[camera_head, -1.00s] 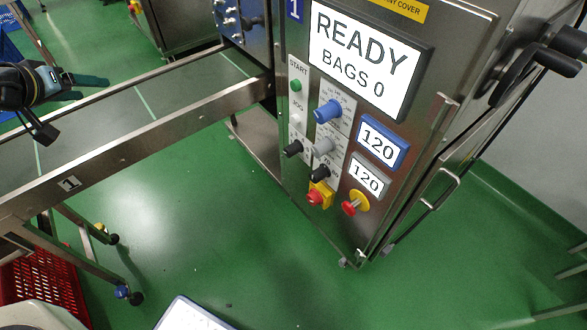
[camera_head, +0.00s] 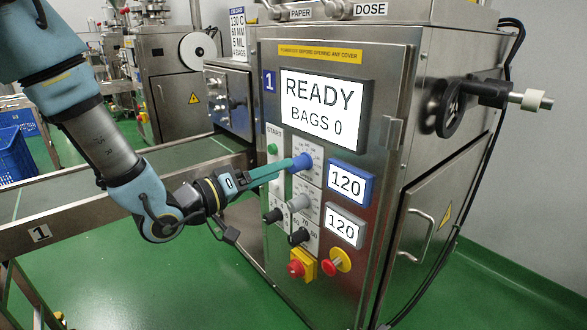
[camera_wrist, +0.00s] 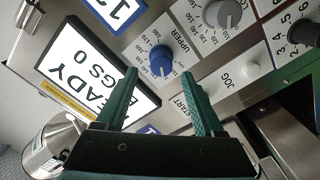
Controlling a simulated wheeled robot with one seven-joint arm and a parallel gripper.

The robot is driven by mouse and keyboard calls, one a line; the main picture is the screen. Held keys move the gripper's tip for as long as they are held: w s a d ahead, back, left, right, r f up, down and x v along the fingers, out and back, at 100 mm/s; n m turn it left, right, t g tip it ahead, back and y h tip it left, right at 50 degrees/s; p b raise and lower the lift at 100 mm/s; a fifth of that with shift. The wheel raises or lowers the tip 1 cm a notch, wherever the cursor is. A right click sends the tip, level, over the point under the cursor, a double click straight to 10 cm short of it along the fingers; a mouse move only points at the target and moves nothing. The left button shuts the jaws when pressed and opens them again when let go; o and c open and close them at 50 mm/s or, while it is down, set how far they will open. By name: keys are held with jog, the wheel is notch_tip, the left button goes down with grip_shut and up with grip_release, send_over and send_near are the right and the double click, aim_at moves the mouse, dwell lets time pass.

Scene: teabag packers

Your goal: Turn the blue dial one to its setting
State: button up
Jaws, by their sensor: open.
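The blue dial (camera_head: 301,162) sits on the upper part of the control panel, beside a blue-framed display reading 120 (camera_head: 350,183). In the wrist view the blue dial (camera_wrist: 160,60) has a printed number scale around it and the label UPPER. My gripper (camera_head: 285,166) reaches the panel from the left, its fingers pointing at the dial. In the wrist view my gripper (camera_wrist: 158,76) is open, with one green finger on each side of the dial's line. I cannot tell whether the fingertips touch the dial.
A grey dial (camera_head: 299,203), black knobs (camera_head: 299,236), a red switch on yellow (camera_head: 302,264) and a red emergency button (camera_head: 333,263) sit below. The green start button (camera_head: 272,149) is to the left. A handwheel (camera_head: 450,108) is on the right side. The conveyor (camera_head: 190,167) runs left.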

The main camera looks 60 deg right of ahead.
aim_at(291, 172)
jog(key=shift+x, duration=2.6)
jog(key=shift+w, duration=0.1)
grip_shut()
